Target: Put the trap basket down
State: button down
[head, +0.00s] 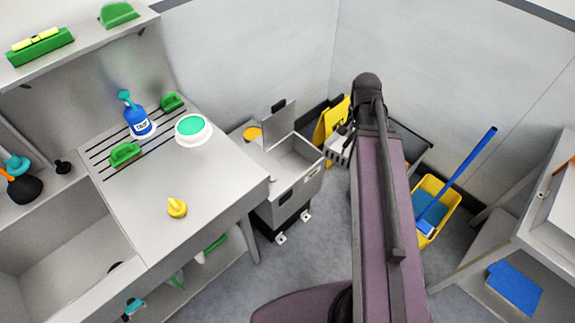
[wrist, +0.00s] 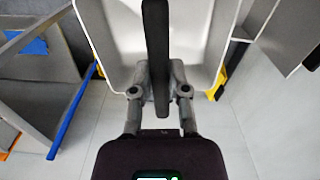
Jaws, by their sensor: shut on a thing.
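My gripper (wrist: 160,78) is shut on that handle. What lies directly under the basket is hidden.
An open grey metal box (head: 290,180) with a raised lid (head: 278,118) stands left of the basket. A yellow sign (head: 331,120) is behind it. A yellow mop bucket (head: 440,190) stands right of my arm. A sink counter (head: 215,185) fills the left.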

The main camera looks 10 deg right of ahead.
jog(key=shift+w, duration=0.5)
jog(key=shift+a, duration=0.15)
jog(key=shift+w+f+b, duration=0.1)
jog(key=shift+f+b, duration=0.15)
jog(key=shift+b, duration=0.05)
jog(key=w+a+f+n+b, duration=0.1)
jog(key=w+f+b, duration=0.4)
jog(key=f+b, duration=0.7)
jog(key=w+a+f+n+b, duration=0.1)
jog(key=w+f+b, duration=0.4)
jog(key=f+b, duration=0.8)
jog(key=shift+w+a+n, duration=0.15)
jog(key=shift+w+n, duration=0.2)
jog(key=shift+n, duration=0.05)
jog(key=shift+f, duration=0.1)
